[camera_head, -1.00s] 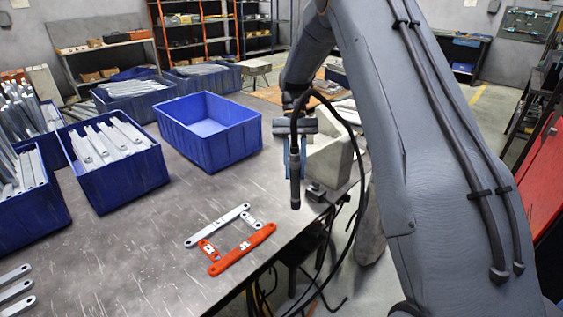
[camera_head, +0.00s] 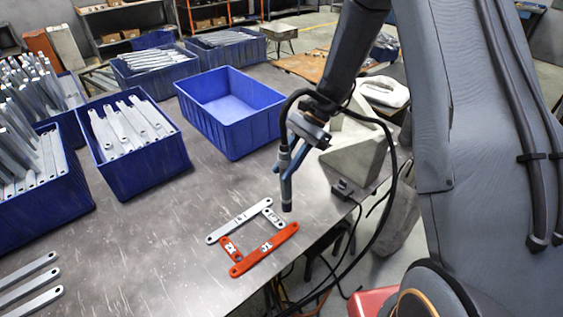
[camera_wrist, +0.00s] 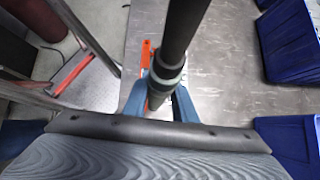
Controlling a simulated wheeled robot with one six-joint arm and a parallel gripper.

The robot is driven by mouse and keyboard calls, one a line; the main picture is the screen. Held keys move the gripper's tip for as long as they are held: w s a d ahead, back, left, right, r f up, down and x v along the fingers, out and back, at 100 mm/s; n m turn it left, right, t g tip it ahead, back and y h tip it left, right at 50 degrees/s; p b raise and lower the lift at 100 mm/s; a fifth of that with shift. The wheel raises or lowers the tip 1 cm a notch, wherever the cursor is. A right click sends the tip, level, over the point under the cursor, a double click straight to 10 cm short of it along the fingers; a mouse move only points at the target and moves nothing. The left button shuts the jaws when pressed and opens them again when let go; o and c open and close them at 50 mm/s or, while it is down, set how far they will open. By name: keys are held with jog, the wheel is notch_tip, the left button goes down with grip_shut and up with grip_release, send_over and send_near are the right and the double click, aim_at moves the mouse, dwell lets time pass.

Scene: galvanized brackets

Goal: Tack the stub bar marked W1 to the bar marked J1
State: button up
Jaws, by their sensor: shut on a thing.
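Two long bars and two stub bars lie as a small frame on the table. The long orange-red bar (camera_head: 265,250) is at the front right, with a white mark like J1. The orange-red stub (camera_head: 230,248) lies at its left end, the grey stub (camera_head: 273,218) near its right end. The long grey bar (camera_head: 239,220) lies behind. The stub marks are too small to read surely. My gripper (camera_head: 287,172) is shut on a dark torch (camera_wrist: 168,78) with a cable. Its tip is above the table near the grey stub. Part of the orange bar shows behind the torch in the wrist view (camera_wrist: 146,55).
An empty blue bin (camera_head: 232,112) stands behind the bars. Blue bins of grey bars (camera_head: 137,150) stand to the left. Loose grey bars (camera_head: 32,290) lie at the front left. A pale block (camera_head: 352,160) is close to my gripper. The table's right edge is near the bars.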

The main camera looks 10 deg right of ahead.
jog(key=s+m, duration=0.1)
jog(key=s+a+m+t+y+p, duration=0.1)
jog(key=shift+a+r+m+t, duration=0.1)
jog(key=shift+m+t, duration=0.2)
notch_tip(320, 180, down, 5)
jog(key=b, duration=0.3)
jog(key=shift+f+b, duration=0.2)
jog(key=shift+b, duration=0.15)
jog(key=shift+f, duration=0.45)
dwell(1.7)
jog(key=shift+r, duration=0.1)
notch_tip(320, 180, up, 5)
jog(key=p, duration=0.3)
jog(key=shift+w, duration=0.1)
dwell(0.5)
